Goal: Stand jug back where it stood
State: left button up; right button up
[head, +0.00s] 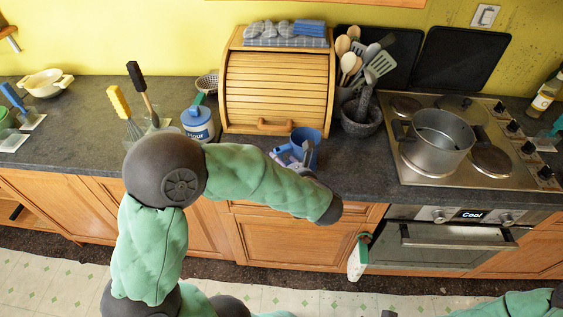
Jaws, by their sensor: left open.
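The blue jug (311,137) stands on the dark counter in front of the wooden bread box. It looks upright; my gripper hides part of its front. My left gripper (299,153) is open at the jug, reaching in from the near side. I cannot tell whether its fingers touch the jug. Of my right arm only a green sleeve shows at the bottom right edge; a small dark piece at the bottom edge may be its gripper, too little to read.
The bread box (277,88) stands behind the jug. A flour canister (198,125) is left of it. The utensil crock (362,117) and the hob with a steel pot (437,140) are to the right. Bare counter (350,166) lies between jug and hob.

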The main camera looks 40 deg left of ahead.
pick_arm(q)
jog(key=shift+p+v, duration=0.9)
jog(key=shift+v, duration=0.75)
jog(key=v, duration=1.2)
